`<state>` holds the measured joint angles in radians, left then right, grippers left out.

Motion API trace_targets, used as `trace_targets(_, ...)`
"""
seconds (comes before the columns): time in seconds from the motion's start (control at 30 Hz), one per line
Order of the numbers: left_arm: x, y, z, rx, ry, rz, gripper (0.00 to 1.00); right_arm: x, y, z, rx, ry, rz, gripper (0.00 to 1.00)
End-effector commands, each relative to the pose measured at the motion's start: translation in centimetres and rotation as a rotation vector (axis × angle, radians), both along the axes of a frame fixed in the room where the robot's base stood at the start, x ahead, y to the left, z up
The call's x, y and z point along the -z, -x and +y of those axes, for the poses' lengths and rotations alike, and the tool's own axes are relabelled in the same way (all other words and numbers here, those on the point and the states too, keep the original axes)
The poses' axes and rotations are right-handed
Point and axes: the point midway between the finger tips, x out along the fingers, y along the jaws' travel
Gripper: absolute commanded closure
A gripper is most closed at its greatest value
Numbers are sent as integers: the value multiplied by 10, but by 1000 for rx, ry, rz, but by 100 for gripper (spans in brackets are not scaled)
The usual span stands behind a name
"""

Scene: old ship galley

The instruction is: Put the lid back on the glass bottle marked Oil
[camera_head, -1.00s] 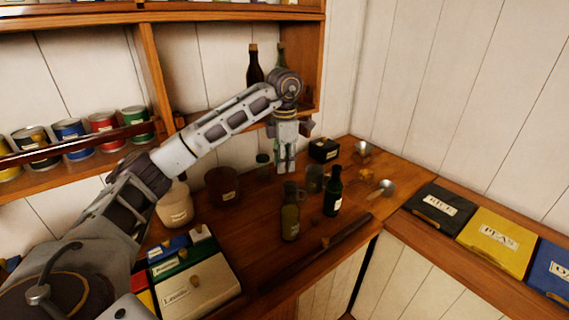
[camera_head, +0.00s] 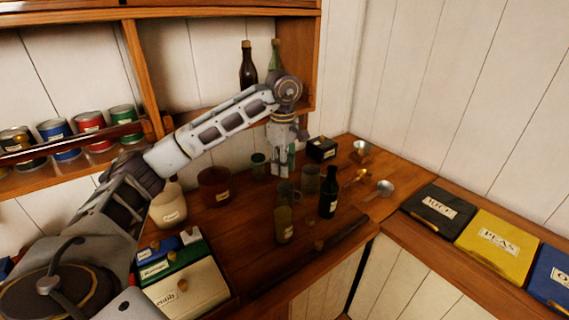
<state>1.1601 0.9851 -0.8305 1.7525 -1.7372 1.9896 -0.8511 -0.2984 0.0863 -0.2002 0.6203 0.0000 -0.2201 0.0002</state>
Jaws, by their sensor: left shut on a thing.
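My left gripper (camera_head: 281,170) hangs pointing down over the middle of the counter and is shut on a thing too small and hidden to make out. A dark green bottle (camera_head: 328,196) with a pale label stands right of and in front of it. An olive glass bottle (camera_head: 284,226) with a small label stands in front, its upper part close below the fingertips in the picture. I cannot read either label, so I cannot tell which is marked Oil. I cannot make out the lid. My right gripper is not in view.
A glass jar (camera_head: 311,179), a small lidded jar (camera_head: 258,167), a brown pot (camera_head: 214,186) and a black box (camera_head: 322,149) stand around the gripper. Metal scoops (camera_head: 384,188) lie at the right. A cream bottle (camera_head: 169,208) and label boxes (camera_head: 188,291) are at the left.

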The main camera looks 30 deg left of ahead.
Motion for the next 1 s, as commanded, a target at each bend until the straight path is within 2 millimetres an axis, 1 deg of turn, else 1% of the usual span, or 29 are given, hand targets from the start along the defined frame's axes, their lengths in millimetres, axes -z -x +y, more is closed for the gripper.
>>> trace_targets(0.13, 0, 1, 1, 93, 0, 0, 84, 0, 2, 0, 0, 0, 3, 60)
trace_targets(0.33, 0, 1, 1, 159, 0, 0, 84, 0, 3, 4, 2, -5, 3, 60)
trace_targets(0.6, 0, 1, 1, 168, 0, -1, 84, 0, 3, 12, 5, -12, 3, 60)
trace_targets(0.83, 1, 1, 1, 168, 0, -1, 84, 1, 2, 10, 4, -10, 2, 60)
trace_targets(1.0, 5, 1, 1, 167, 0, 0, 84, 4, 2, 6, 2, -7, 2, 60)
